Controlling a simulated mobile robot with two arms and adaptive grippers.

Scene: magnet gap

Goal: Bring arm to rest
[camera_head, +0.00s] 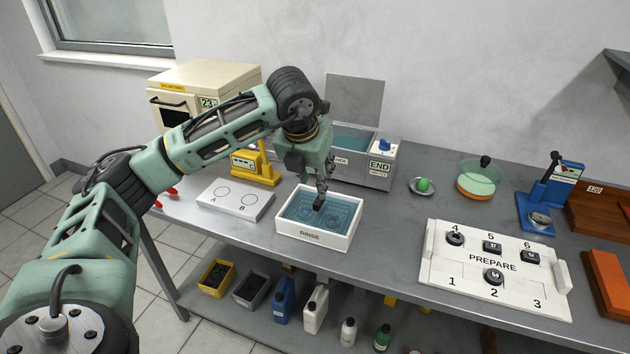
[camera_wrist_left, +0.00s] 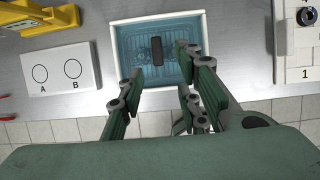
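My left arm reaches in from the left. Its gripper (camera_head: 321,195) points down over the white RINSE tray (camera_head: 309,236), which holds blue liquid. In the left wrist view the fingers of the gripper (camera_wrist_left: 163,64) are spread apart with nothing between them. A small dark block (camera_wrist_left: 157,51) shows in the tray (camera_wrist_left: 119,33) beyond the fingertips; I cannot tell its exact depth. My right arm and gripper are not in view.
A white A/B plate (camera_head: 236,201) and a yellow device (camera_head: 257,168) stand left of the tray. Behind is an open-lidded grey bath (camera_head: 369,174) marked END. The white PREPARE board (camera_head: 483,279) with dark parts lies right. Bench between tray and board is clear.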

